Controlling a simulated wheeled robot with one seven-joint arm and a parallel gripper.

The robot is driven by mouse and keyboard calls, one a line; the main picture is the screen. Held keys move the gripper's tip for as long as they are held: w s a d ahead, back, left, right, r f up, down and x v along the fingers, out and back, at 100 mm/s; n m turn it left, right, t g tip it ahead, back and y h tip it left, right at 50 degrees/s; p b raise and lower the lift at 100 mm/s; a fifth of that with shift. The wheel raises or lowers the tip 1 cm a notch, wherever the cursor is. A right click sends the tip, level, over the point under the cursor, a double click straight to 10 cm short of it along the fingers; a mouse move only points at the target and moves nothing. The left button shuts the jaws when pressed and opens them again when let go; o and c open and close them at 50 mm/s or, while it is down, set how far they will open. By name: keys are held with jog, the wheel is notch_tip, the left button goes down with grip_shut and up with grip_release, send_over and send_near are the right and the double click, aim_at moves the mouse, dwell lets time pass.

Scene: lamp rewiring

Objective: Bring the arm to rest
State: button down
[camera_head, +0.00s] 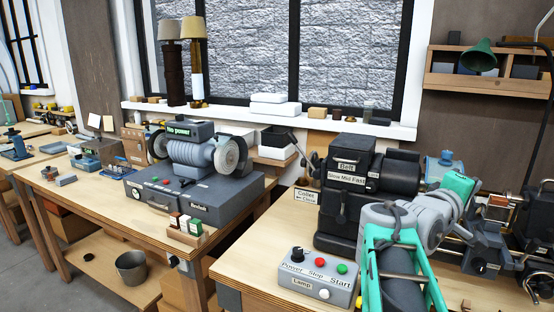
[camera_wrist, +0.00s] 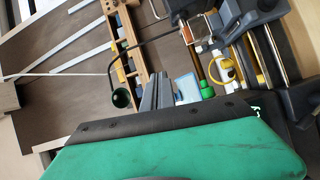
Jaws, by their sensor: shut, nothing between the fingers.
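My gripper (camera_wrist: 158,80) shows in the wrist view as grey fingers reaching out past its green housing. The fingers are together with nothing between them. In the head view my green and grey arm rises from the lower right and bends over the bench, beside the dark lathe (camera_head: 345,190). The fingertips cannot be made out clearly in that view. In the wrist view the green lamp shade (camera_wrist: 121,98) and the wooden wall shelf (camera_wrist: 128,50) lie left of the fingers, and machine parts lie to the right.
A control box (camera_head: 318,277) with buttons stands at the near bench edge, left of my arm. A bench grinder (camera_head: 200,155) stands on the left bench. The green lamp (camera_head: 479,56) hangs before the wall shelf (camera_head: 482,82). Bare bench (camera_head: 245,268) shows left of the control box.

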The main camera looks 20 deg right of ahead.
jog(key=w+a+f+m+y, duration=0.1)
jog(key=a+f+m+y, duration=0.25)
jog(key=a+f, duration=0.4)
jog(key=w+a+f+m+y, duration=0.1)
jog(key=a+f+m+y, duration=0.3)
jog(key=f, duration=0.6)
jog(key=w+a+f+m+y, duration=0.1)
jog(key=a+f+m+y, duration=0.1)
jog(key=a+f+y, duration=0.5)
jog(key=a+f+n+y, duration=0.1)
jog(key=a+n, duration=0.2)
jog(key=a, duration=0.6)
jog(key=w+a+f+n+y+p, duration=0.1)
jog(key=a+f+n, duration=0.1)
jog(key=a, duration=0.7)
jog(key=a+f+n+y+p, duration=0.1)
jog(key=a+n, duration=0.3)
jog(key=a, duration=0.6)
jog(key=shift+w+f, duration=0.15)
jog(key=shift+f, duration=0.3)
